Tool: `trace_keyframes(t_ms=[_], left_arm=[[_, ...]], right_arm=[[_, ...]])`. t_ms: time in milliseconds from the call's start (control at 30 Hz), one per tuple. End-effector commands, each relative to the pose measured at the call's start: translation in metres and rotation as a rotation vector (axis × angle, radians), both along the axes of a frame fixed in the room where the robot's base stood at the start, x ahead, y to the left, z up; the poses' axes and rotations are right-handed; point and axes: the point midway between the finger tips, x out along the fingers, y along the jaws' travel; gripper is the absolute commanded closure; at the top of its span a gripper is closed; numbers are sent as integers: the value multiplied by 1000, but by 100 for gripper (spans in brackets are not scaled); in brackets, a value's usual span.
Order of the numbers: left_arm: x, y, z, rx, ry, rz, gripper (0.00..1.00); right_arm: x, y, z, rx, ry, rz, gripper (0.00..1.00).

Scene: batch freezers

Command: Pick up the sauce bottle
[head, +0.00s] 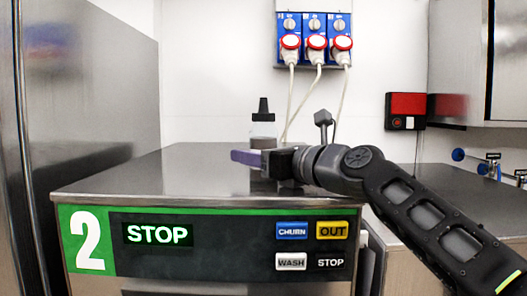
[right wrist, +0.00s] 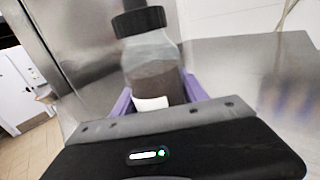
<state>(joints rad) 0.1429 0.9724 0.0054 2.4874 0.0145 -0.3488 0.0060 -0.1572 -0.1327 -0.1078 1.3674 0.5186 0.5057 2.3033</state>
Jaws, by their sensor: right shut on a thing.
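The sauce bottle (head: 263,126) is clear with a black nozzle cap and a grey-brown content. It stands upright on the steel top of the freezer in the head view. My right gripper (head: 246,157) reaches in from the right and is shut on the bottle's lower part. In the right wrist view the bottle (right wrist: 152,70) sits between the purple fingers (right wrist: 157,95), with a white patch low on its side. My left gripper is not in view.
The steel freezer top (head: 150,180) is otherwise clear. Its green and black front panel (head: 200,238) has buttons. Tall steel cabinets (head: 100,90) stand at left. Blue sockets with cables (head: 315,40) and a red-black box (head: 405,111) are on the wall.

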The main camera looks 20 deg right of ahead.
Motion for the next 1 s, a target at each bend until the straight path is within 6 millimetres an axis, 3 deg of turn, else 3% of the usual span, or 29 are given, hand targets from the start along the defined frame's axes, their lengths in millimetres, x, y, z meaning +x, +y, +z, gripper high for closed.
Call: trace_keyframes(t_ms=[200,633,767,1000], left_arm=[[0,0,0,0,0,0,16],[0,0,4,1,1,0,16],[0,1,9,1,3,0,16],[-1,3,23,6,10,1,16]], right_arm=[[0,0,0,0,0,0,89],[0,0,10,-1,-3,0,90],[0,-1,24,-1,-4,-1,90],[0,0,70,-1,-6,0,90]])
